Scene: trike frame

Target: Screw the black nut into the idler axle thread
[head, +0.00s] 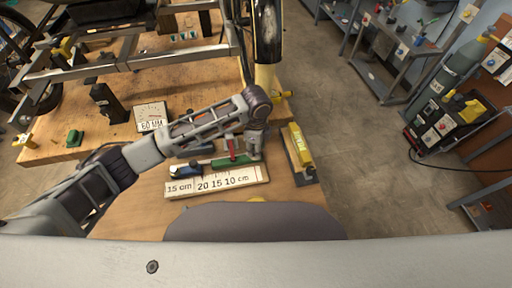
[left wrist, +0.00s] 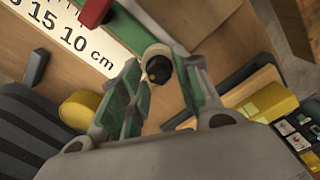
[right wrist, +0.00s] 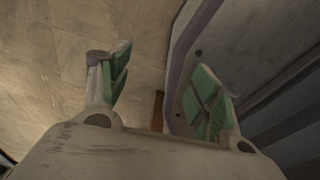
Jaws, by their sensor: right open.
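My left gripper (head: 254,152) points down over the bench at the right end of a ruler board. In the left wrist view its green-padded fingers (left wrist: 157,68) are apart. A small black round part (left wrist: 159,70) with a brownish centre, seemingly the black nut, shows between the fingertips beside a pale round piece (left wrist: 154,52). I cannot tell whether the pads touch it or whether it sits on a thread. I cannot make out the idler axle for certain. My right gripper (right wrist: 157,65) is open and empty, away from the bench; the head view does not show it.
The ruler board (head: 215,182) lies near the front bench edge, with a red-handled tool (head: 231,150) near it. A yellow level (head: 299,146) lies to the right. The trike frame (head: 140,62) stands behind. Open floor (head: 345,130) lies right of the bench.

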